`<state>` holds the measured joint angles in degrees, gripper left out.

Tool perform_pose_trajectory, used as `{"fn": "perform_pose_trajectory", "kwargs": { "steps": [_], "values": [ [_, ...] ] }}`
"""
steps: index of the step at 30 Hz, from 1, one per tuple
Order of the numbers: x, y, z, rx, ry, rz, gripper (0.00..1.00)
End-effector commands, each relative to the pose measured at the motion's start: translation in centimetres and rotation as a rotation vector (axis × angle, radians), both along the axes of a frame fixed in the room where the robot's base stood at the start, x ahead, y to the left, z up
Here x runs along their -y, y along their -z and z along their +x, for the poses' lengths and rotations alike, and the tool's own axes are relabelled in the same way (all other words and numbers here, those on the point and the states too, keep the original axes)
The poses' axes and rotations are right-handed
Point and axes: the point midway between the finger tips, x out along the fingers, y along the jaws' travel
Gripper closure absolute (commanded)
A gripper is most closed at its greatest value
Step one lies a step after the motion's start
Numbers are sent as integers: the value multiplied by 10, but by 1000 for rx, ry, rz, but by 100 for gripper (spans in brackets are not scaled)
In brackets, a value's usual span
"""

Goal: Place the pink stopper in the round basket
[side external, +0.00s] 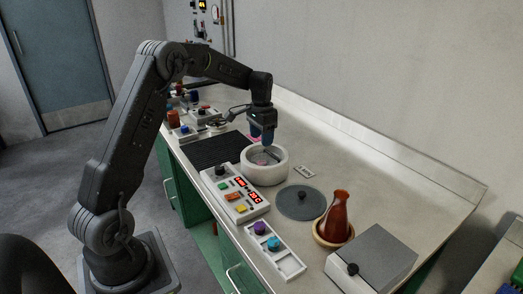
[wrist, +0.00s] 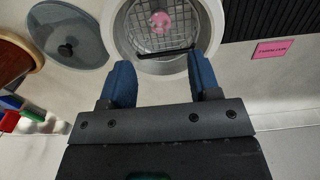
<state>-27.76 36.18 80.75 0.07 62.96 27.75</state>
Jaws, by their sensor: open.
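The pink stopper (wrist: 160,20) shows in the wrist view inside the round white oven, over the wire mesh of the round basket (wrist: 141,40). It looks to be resting in the basket, apart from my fingers. In the side view the stopper is small and faint in the oven's opening. A dark bar (wrist: 165,54) crosses the near side of the basket. My gripper (wrist: 160,72) is open and empty, its two blue fingers apart at the near rim of the oven. In the side view my gripper (side external: 263,138) is above the oven (side external: 265,174), toward its far side.
A grey lid with a black knob (side external: 300,203) lies right of the oven. Beyond are a red-brown vase (side external: 339,214) in a bowl and a grey box (side external: 372,260). A control panel (side external: 236,196) and a tray with purple and teal knobs (side external: 282,258) stand in front. A black ribbed mat (side external: 210,152) lies left.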

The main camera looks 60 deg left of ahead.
Motion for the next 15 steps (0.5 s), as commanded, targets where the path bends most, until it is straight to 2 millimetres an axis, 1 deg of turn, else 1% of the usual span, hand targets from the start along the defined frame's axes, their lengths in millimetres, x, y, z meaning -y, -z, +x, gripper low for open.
{"fn": "perform_pose_trajectory", "kwargs": {
  "steps": [1,3,6,8,11,14,15],
  "values": [
    [0,-8,0,1,0,0,43],
    [0,-15,0,1,0,1,43],
    [1,-23,0,2,0,1,43],
    [6,-30,-2,8,2,4,43],
    [26,-51,-9,34,4,16,43],
    [60,-81,-27,82,8,34,43],
    [75,-93,-37,104,7,41,43]
  ]
}}
